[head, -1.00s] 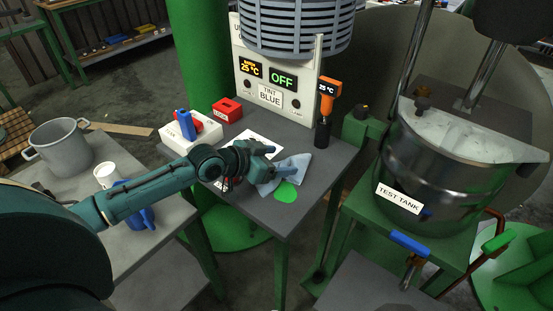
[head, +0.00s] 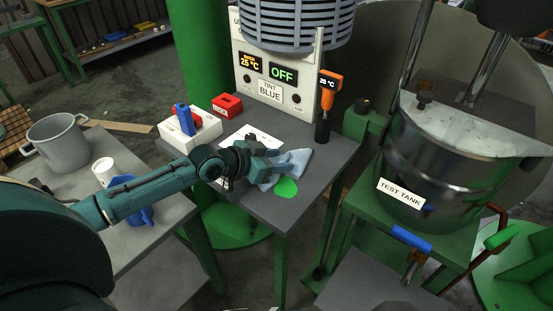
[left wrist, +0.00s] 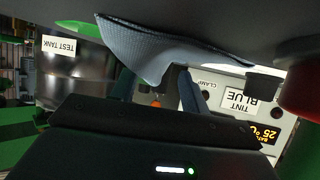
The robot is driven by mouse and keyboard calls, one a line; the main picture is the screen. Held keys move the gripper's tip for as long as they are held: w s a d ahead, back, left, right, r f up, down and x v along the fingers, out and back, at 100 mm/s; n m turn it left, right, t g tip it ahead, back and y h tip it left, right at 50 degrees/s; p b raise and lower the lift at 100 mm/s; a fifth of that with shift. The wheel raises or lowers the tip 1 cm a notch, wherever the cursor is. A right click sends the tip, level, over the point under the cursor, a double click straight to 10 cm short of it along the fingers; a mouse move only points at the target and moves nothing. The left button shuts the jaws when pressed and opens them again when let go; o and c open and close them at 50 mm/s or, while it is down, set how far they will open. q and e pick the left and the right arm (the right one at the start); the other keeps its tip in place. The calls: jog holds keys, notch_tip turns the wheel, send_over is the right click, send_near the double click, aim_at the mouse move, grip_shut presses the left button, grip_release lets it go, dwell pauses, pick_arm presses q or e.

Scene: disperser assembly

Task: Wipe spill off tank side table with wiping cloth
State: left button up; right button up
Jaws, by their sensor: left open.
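The light blue wiping cloth (head: 294,163) lies crumpled on the grey tank side table (head: 313,193). A bright green spill (head: 286,188) lies on the table just in front of the cloth, beside its near edge. My left gripper (head: 268,163) is open at the cloth's left side and partly covers it. In the left wrist view, which is upside down, the cloth (left wrist: 155,48) is close to the two bluish fingers (left wrist: 158,88); whether it touches them I cannot tell. My right gripper is not in view.
The tint panel (head: 279,80), a red box (head: 227,105) and a white box with a blue handle (head: 190,130) stand behind. An orange thermometer device (head: 329,88) stands at the table's right rear. The test tank (head: 430,165) is to the right.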

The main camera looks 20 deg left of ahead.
pick_arm(q)
jog(key=c, duration=0.9)
